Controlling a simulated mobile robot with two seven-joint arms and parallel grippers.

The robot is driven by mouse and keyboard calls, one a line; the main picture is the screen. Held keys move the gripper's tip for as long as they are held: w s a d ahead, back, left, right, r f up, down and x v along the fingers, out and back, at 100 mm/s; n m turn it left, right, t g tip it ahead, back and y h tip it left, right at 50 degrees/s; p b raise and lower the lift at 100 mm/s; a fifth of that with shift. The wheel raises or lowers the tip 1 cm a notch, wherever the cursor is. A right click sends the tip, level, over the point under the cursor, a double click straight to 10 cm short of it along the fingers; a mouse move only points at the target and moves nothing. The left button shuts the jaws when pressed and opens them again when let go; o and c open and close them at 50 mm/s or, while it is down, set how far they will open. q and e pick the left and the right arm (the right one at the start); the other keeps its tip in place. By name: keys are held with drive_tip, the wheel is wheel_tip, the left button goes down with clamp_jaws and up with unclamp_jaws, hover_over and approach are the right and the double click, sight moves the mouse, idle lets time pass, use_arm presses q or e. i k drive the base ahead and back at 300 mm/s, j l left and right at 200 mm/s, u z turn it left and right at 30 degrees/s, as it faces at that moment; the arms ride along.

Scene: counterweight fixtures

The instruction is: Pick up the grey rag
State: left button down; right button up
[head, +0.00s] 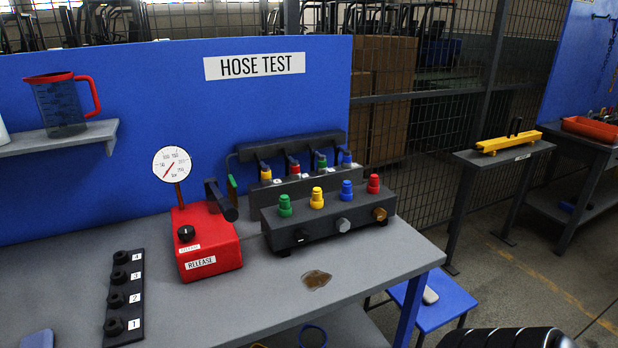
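A small light grey object (430,296) lies on a blue stool (456,298) to the right of the workbench. It may be the grey rag, but it is too small to tell. The workbench partly hides the stool. No other grey cloth shows on the part of the bench in view.
The grey bench (262,303) holds a red gauge box (208,250), a dark block with coloured caps (330,222), a numbered black strip (122,295) and a brown wet-looking patch (317,279). A dark ribbed thing (500,338) shows at the bottom edge. Floor is open at right.

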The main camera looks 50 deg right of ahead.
sight(430, 296)
drive_tip(key=z, duration=2.5)
drive_tip(key=u, duration=0.35)
drive_tip(key=i+l+u, duration=0.15)
drive_tip(key=l+u, duration=0.15)
drive_tip(key=u, duration=0.15)
drive_tip(key=i+l+u, duration=0.1)
drive_tip(key=l+u, duration=0.35)
drive_tip(key=i+l+u, duration=0.1)
drive_tip(key=l+u, duration=0.2)
drive_tip(key=l, duration=0.6)
drive_tip(key=l+u, duration=0.3)
drive_tip(key=l, duration=0.55)
